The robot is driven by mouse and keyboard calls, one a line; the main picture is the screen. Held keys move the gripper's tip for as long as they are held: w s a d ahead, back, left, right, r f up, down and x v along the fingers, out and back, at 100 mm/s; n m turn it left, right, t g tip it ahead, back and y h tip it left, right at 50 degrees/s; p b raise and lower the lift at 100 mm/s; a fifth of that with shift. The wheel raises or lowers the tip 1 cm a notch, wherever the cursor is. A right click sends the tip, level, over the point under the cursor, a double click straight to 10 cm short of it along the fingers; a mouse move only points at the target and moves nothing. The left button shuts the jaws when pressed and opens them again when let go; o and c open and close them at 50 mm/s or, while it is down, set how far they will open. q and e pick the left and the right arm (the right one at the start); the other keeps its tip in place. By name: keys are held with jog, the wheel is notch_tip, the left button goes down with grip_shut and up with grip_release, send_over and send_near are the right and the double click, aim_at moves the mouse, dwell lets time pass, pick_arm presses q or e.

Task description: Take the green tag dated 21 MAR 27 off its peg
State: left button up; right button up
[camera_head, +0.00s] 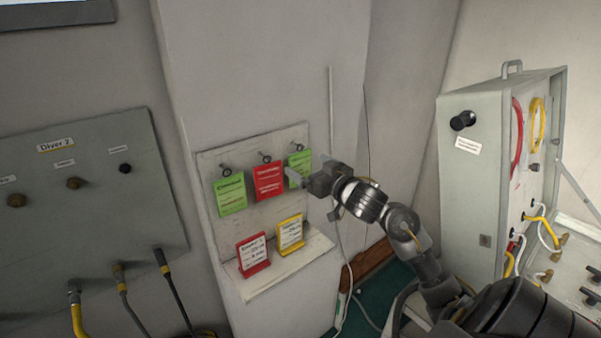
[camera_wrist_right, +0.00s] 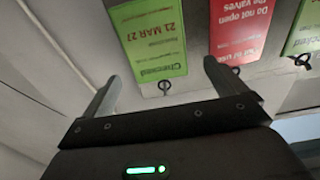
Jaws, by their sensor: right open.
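The green tag dated 21 MAR 27 (camera_wrist_right: 148,38) hangs on its peg (camera_wrist_right: 164,87); its print is upside down in the right wrist view. In the head view it is the right-hand green tag (camera_head: 299,163), partly hidden by my right gripper (camera_head: 305,172). My right gripper is open and empty, its two fingers spread (camera_wrist_right: 164,82) on either side of the tag's peg end as seen from the wrist. Contact cannot be told. A red tag (camera_head: 268,182) hangs beside it, and another green tag (camera_head: 230,194) hangs at the left. My left gripper is out of view.
The pegs are on a pale board (camera_head: 250,150) with a ledge (camera_head: 285,272) below, where a red-framed card (camera_head: 253,254) and a yellow-framed card (camera_head: 290,234) stand. A Diver 2 panel (camera_head: 90,210) is at left; a grey cabinet (camera_head: 480,190) with hoses is at right.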

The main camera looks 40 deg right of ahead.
jog(key=shift+w+d+f+b, duration=0.15)
jog(key=shift+w+b, duration=0.4)
jog(key=shift+w, duration=1)
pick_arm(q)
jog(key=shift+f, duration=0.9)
pick_arm(e)
jog(key=shift+c, duration=0.2)
jog(key=c, duration=1)
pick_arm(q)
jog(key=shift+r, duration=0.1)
pick_arm(e)
jog(key=shift+r+p, duration=0.45)
jog(key=shift+p, duration=0.3)
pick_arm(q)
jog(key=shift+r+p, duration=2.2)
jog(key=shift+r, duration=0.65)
pick_arm(e)
send_near(301, 158)
jog(key=shift+s+f, duration=0.1)
jog(key=shift+s, duration=4.65)
